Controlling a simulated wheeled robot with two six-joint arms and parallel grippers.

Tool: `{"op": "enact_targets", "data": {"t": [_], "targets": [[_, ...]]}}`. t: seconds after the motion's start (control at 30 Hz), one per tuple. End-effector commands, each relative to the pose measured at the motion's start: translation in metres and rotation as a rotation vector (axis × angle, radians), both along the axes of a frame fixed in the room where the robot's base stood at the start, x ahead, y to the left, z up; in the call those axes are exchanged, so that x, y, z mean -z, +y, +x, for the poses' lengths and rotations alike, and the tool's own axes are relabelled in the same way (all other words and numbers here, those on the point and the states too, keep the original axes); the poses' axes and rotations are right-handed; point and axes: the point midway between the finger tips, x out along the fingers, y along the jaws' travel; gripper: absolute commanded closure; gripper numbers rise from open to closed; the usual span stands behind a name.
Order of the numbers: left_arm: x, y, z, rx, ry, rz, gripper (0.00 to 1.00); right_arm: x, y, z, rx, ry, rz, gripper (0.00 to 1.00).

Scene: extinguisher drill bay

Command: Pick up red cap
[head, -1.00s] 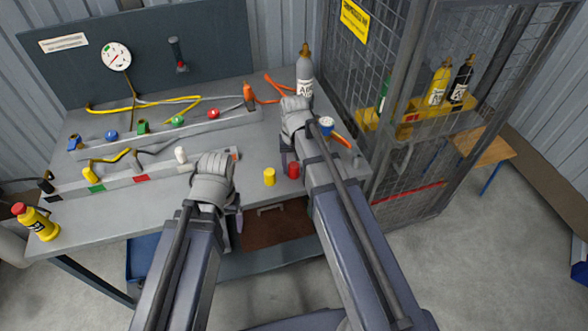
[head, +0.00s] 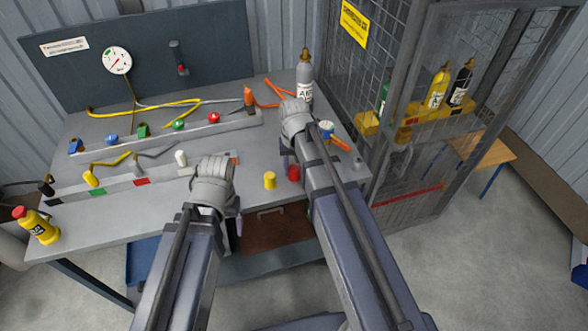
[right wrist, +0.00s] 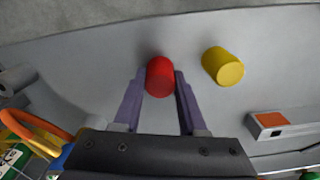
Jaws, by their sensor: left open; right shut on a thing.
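The red cap (head: 293,173) stands near the front edge of the grey bench, just right of a yellow cap (head: 269,181). In the right wrist view, the red cap (right wrist: 160,77) sits between the two fingertips of my right gripper (right wrist: 160,82), which is shut on it. The yellow cap (right wrist: 222,67) stands apart to its right there. In the head view my right gripper (head: 287,158) is mostly hidden by its own wrist. My left gripper (head: 213,184) is open near the bench's front edge, left of the yellow cap; its fingers are mostly hidden.
A grey bottle (head: 304,78) stands behind my right wrist. A blue-and-white cap (head: 326,129) and an orange piece (head: 340,144) lie to its right. Block rails (head: 130,180) with coloured fittings are at left. A mesh cage (head: 400,190) borders the bench at right.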

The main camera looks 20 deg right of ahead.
Motion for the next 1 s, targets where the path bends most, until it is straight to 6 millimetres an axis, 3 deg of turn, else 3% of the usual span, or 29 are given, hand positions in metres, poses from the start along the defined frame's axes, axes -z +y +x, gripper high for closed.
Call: {"op": "enact_targets", "data": {"t": [0.63, 1.0], "targets": [[-0.088, 0.000, 0.000, 0.000, 0.000, 0.000, 0.19, -0.088, 0.000, 0.000, 0.000, 0.000, 0.000, 1.00], [-0.097, 0.000, 0.000, 0.000, 0.000, 0.000, 0.19, -0.097, 0.000, 0.000, 0.000, 0.000, 0.000, 1.00]]}}
